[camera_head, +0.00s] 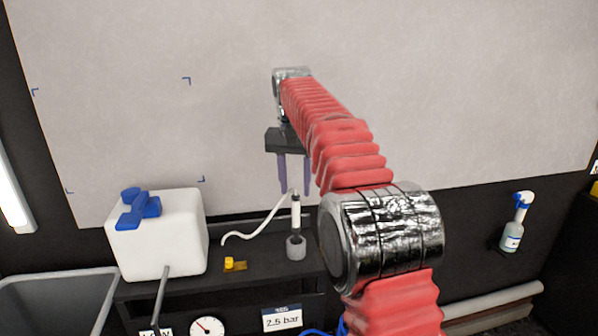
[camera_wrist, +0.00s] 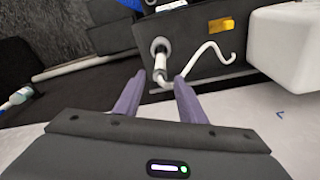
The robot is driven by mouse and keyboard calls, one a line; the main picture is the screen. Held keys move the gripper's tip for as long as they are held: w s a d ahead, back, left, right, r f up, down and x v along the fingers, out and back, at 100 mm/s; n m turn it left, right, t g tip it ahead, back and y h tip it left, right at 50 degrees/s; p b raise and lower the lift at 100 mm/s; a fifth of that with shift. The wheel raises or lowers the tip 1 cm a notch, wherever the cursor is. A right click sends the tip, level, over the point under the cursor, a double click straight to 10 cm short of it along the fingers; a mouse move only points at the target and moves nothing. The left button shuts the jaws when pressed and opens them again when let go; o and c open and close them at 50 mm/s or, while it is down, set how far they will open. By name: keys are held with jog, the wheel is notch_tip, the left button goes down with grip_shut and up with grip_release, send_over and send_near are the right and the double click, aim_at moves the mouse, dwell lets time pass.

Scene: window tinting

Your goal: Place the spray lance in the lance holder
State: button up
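The spray lance (camera_head: 296,212), a white rod with a dark lower part, stands upright with its lower end in the grey round lance holder (camera_head: 295,250) on the dark shelf. A white hose runs from its top to the left. My gripper (camera_head: 295,190) points down with its purple fingers apart, at the top of the lance. In the wrist view the lance (camera_wrist: 160,63) is seen between and beyond the open fingers (camera_wrist: 159,80), with nothing gripped. The holder (camera_wrist: 158,45) shows at the lance's far end; how deep the lance sits is hidden.
A white tank (camera_head: 160,240) with a blue cap stands left on the shelf. A small yellow part (camera_head: 234,265) lies between tank and holder. A spray bottle (camera_head: 515,225) hangs on the right. A grey basin (camera_head: 55,300) is lower left. A pale panel (camera_head: 420,90) is behind.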

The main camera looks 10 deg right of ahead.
jog(key=shift+s+a+r, duration=0.1)
jog(key=shift+s+r, duration=0.1)
jog(key=shift+r, duration=1.7)
jog(key=s+d+n+t, duration=0.1)
jog(key=s+n+t, duration=0.1)
jog(key=s, duration=1.8)
jog(key=s+f+n+t, duration=0.2)
jog(key=s+f, duration=1.2)
jog(key=s, duration=0.3)
jog(key=shift+s+d+y, duration=0.2)
jog(key=shift+y, duration=0.1)
